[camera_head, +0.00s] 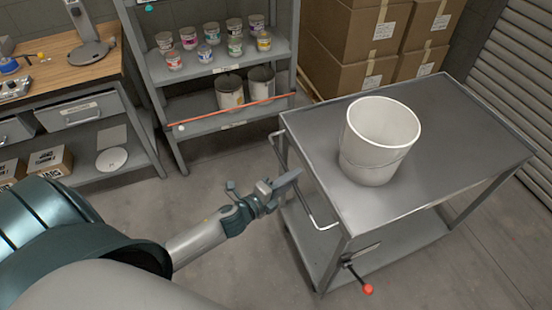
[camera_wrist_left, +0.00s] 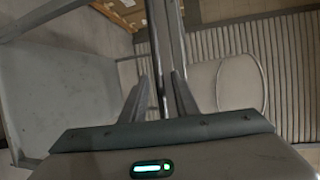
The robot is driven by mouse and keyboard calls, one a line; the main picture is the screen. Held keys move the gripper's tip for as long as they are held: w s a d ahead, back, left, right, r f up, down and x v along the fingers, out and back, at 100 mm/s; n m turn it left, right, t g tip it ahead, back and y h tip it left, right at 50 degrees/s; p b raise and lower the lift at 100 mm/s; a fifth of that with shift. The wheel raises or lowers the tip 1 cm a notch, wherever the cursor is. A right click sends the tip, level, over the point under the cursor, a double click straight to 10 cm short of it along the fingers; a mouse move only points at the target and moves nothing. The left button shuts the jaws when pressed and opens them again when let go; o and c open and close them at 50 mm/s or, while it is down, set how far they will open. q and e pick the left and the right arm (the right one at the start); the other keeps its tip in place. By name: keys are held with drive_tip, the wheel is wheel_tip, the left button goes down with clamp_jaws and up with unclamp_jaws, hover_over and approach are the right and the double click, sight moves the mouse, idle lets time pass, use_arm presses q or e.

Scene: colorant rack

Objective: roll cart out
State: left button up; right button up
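The grey metal cart (camera_head: 440,150) stands at the right in the head view, with a flat top and a lower shelf. Its pale bar handle (camera_head: 318,221) is on the near left side. A white bucket (camera_head: 370,165) stands upright on the top. My left gripper (camera_head: 292,181) is at the handle. In the left wrist view, the handle bar (camera_wrist_left: 157,50) runs between the fingers of my left gripper (camera_wrist_left: 160,82), which stand apart with gaps beside the bar. The bucket also shows there (camera_wrist_left: 240,82). My right gripper is not in view.
A red-knobbed lever (camera_head: 368,289) sticks out low on the cart's near side. A shelf rack (camera_head: 205,72) with small tubs and cans stands behind. Cardboard boxes (camera_head: 340,65) and a ribbed shutter (camera_head: 510,60) are beyond the cart. The floor (camera_head: 240,270) before the cart is clear.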

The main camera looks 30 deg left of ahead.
use_arm(q)
drive_tip(key=b+v, duration=0.4)
drive_tip(key=v, duration=1.3)
drive_tip(key=shift+b, duration=0.35)
drive_tip(key=shift+s, duration=0.15)
